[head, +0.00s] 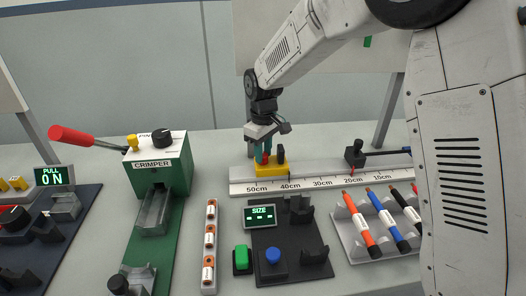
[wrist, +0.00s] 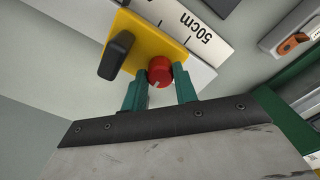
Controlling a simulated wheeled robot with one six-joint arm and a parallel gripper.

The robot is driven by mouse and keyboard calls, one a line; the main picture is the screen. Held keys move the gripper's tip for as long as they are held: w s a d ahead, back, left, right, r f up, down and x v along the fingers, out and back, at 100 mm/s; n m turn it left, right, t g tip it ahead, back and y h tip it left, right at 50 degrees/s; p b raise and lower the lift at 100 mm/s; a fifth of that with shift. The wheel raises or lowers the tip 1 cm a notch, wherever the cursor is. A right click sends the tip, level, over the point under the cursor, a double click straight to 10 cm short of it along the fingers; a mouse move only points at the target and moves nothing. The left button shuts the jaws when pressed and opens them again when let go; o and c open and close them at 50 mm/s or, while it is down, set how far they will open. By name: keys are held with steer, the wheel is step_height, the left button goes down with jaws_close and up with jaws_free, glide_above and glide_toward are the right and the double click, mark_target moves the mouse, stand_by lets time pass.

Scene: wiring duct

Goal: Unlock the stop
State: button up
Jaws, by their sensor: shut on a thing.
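The stop is a yellow block (head: 271,169) sitting on the white ruler rail (head: 300,184), between the 40cm and 50cm marks in the head view. In the wrist view the yellow block (wrist: 152,45) carries a red knob (wrist: 160,73) with a pale mark and a black upright handle (wrist: 116,55). My gripper (head: 263,153) comes down from above onto the block. In the wrist view the green fingers of my gripper (wrist: 160,85) are on both sides of the red knob, shut on it. The knob is partly hidden by the fingers in the head view.
A black clamp with a lever (head: 355,153) stands at the rail's right end. A green crimper (head: 160,165) is at left. A SIZE display (head: 260,216), a black fixture plate (head: 290,240) and a rack of coloured cables (head: 372,232) are in front of the rail.

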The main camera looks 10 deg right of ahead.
steer(key=o, duration=1)
steer(key=shift+r, duration=0.1)
step_height(320, 180, up, 8)
steer(key=shift+f, duration=0.1)
steer(key=s+d+r+m, duration=0.2)
steer(key=s+d, duration=0.4)
steer(key=s, duration=0.6)
steer(key=s+d+r+m+t, duration=0.1)
steer(key=s+d+m, duration=0.3)
steer(key=s, duration=0.8)
steer(key=s+d+r+m, duration=0.3)
steer(key=s+d, duration=0.6)
steer(key=s, duration=0.3)
steer(key=shift+s+r, duration=0.2)
steer(key=shift+r, duration=0.05)
